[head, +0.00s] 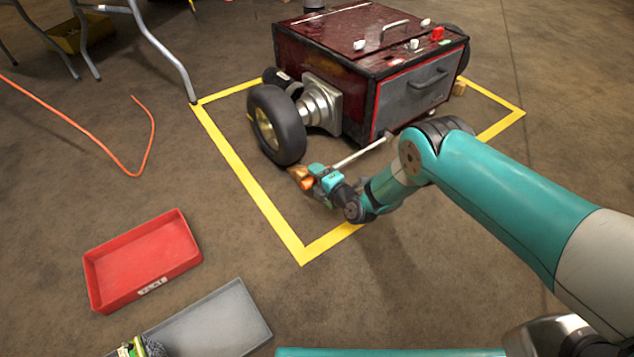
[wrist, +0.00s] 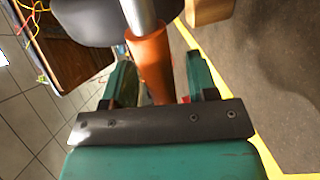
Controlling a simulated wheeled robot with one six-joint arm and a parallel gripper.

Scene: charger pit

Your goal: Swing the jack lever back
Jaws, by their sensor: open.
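The jack lever (head: 361,153) is a silver rod running from under the dark red cart (head: 405,85) toward the front left wheel. Its orange grip (wrist: 150,62) lies between the two green fingers of my gripper (wrist: 160,80) in the wrist view. The jaws are open around the grip, and I cannot tell whether either finger touches it. In the head view my gripper (head: 318,175) is low beside the wheel, and the orange end shows just past it. The jack itself is hidden under the cart.
The cart's black wheel (head: 277,124) stands close behind my gripper, with a wooden block (wrist: 208,10) near it. Yellow floor tape (head: 249,185) frames the cart. A red tray (head: 143,258) and a grey tray (head: 215,325) lie front left. An orange cable (head: 90,145) crosses the left floor.

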